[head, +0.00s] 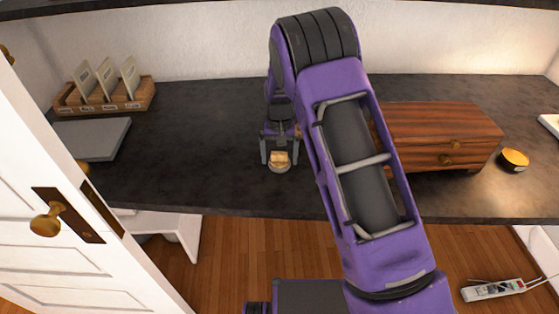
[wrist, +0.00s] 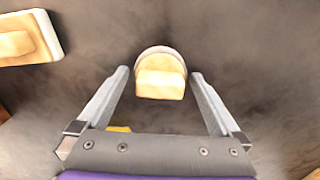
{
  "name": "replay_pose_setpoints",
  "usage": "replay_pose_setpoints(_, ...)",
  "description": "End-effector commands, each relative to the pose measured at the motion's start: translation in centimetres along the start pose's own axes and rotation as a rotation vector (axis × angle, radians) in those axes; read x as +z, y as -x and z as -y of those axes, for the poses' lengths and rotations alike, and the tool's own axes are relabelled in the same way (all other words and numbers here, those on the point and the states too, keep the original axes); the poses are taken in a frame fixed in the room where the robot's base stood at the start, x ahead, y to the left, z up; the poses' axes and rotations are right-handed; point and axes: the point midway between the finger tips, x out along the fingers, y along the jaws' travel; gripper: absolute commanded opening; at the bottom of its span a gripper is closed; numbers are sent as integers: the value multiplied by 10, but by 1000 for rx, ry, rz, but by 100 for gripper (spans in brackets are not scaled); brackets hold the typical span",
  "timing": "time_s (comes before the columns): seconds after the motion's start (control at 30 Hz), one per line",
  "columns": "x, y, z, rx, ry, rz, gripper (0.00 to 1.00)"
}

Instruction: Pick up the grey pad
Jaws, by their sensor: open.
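A flat grey slab (head: 92,138) lies on the dark counter at the left in the head view, well away from my gripper. My gripper (head: 279,152) is over the middle of the counter, pointing down, with its fingers apart. A small round greyish piece with a tan block on it (head: 279,161) is at the fingertips. In the wrist view this tan-topped piece (wrist: 160,75) is between and slightly beyond the open fingertips (wrist: 160,78), with a gap on both sides. I cannot tell which of the two is the grey pad.
A wooden rack with upright cards (head: 105,104) stands behind the slab. A wooden drawer box (head: 440,135) is right of my arm, with a round yellow-topped tin (head: 514,160) beyond. A pale-rimmed tan item (wrist: 28,38) shows in the wrist view. A white door (head: 60,220) stands at front left.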

Motion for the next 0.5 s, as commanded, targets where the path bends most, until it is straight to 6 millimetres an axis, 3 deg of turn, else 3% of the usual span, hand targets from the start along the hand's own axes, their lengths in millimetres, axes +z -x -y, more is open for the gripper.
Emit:
replay_pose_setpoints(0.07,0,0,0,0,0,0,96)
replay_pose_setpoints(0.4,0,1,0,0,0,0,35)
replay_pose_setpoints(0.47,0,1,0,0,0,0,25)
replay_pose_setpoints(0.5,0,1,0,0,0,0,25)
